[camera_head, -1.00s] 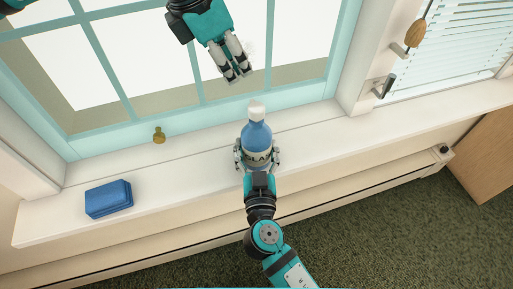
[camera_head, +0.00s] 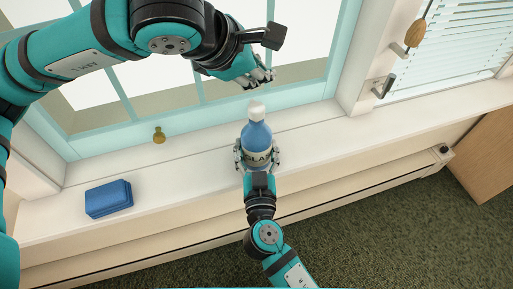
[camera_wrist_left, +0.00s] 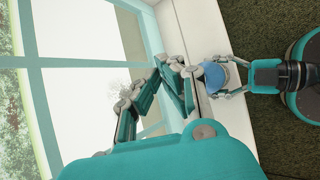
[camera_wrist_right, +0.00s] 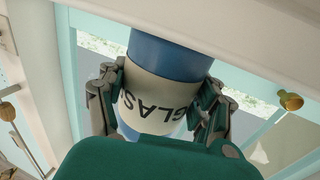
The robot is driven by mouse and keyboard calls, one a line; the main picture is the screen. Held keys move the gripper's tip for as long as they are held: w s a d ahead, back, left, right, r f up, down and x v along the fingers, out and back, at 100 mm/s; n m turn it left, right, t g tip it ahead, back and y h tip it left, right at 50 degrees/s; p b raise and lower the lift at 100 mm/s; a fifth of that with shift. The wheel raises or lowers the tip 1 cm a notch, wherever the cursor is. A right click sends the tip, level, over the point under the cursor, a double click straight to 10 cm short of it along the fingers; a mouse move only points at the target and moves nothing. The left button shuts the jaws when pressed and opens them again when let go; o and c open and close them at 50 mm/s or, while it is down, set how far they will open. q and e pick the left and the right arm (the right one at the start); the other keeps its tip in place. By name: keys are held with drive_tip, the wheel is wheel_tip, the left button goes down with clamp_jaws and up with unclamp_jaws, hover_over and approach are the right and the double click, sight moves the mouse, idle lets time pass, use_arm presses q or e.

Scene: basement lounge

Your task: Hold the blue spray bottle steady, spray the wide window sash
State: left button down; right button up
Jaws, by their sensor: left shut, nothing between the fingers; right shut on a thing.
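The blue spray bottle (camera_head: 257,139) with a white top stands upright on the sill. My right gripper (camera_head: 258,160) is closed around its labelled body; the right wrist view shows fingers on both sides of the bottle (camera_wrist_right: 165,88). My left gripper (camera_head: 262,77) is shut and empty, just above and behind the bottle's top, in front of the glass. In the left wrist view its fingers (camera_wrist_left: 165,75) are near the bottle's blue top (camera_wrist_left: 217,75). The wide window sash (camera_head: 190,121) is pale teal with several panes; my left arm hides part of it.
A blue box-like block (camera_head: 108,198) lies on the white sill (camera_head: 190,180) at left. A brass knob (camera_head: 159,135) sits on the sash's lower rail. At right are a latch handle (camera_head: 384,86) and blinds (camera_head: 455,45). The sill right of the bottle is clear.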

sight(259, 109)
use_arm(q)
drive_tip(key=shift+d+t, duration=0.15)
drive_tip(key=shift+t, duration=0.15)
drive_tip(key=shift+f, duration=4.5)
